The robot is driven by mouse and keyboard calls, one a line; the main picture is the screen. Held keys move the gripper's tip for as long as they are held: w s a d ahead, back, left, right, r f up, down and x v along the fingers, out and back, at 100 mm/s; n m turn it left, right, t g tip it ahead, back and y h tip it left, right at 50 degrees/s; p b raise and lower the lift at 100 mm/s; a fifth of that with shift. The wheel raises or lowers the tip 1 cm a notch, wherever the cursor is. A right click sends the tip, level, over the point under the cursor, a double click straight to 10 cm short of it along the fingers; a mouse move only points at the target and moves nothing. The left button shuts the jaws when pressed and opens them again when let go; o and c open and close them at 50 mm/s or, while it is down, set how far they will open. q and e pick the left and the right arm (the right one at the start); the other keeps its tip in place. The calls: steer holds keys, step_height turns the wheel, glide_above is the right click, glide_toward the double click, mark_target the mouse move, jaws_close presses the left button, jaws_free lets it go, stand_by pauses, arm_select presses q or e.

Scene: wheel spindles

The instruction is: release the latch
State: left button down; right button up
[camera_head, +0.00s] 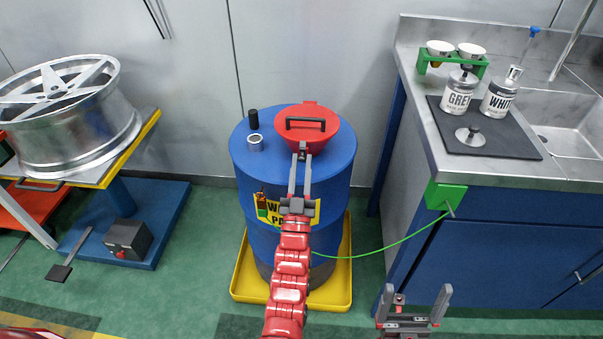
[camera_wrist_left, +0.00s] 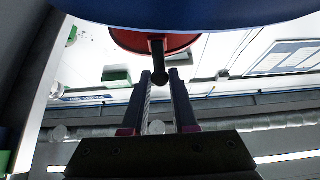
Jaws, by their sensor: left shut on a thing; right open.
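A blue drum (camera_head: 290,170) stands in the middle of the head view with a round red lid (camera_head: 282,115) on its top. The lid lies flat and has a dark handle. A small dark latch (camera_head: 302,147) sits at the lid's front edge. My left gripper (camera_head: 301,160) reaches up to it and is shut on it. In the left wrist view the latch (camera_wrist_left: 158,62), with a rounded end, shows at the tips of the fingers (camera_wrist_left: 163,78), below the red lid (camera_wrist_left: 150,40). My right gripper (camera_head: 413,300) is open and empty at the bottom right, away from the drum.
The drum stands in a yellow tray (camera_head: 335,290). A wheel rim (camera_head: 110,120) is at left. A sink counter (camera_head: 425,130) with bottles is at right.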

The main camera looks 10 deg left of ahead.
stand_by(0.3)
arm_select(q)
steer(key=c, duration=0.7)
jaws_free()
steer(key=shift+f, duration=0.1)
steer(key=p+v, duration=0.1)
steer(key=v, duration=1.6)
steer(key=shift+s+f, duration=0.1)
steer(key=shift+f, duration=0.2)
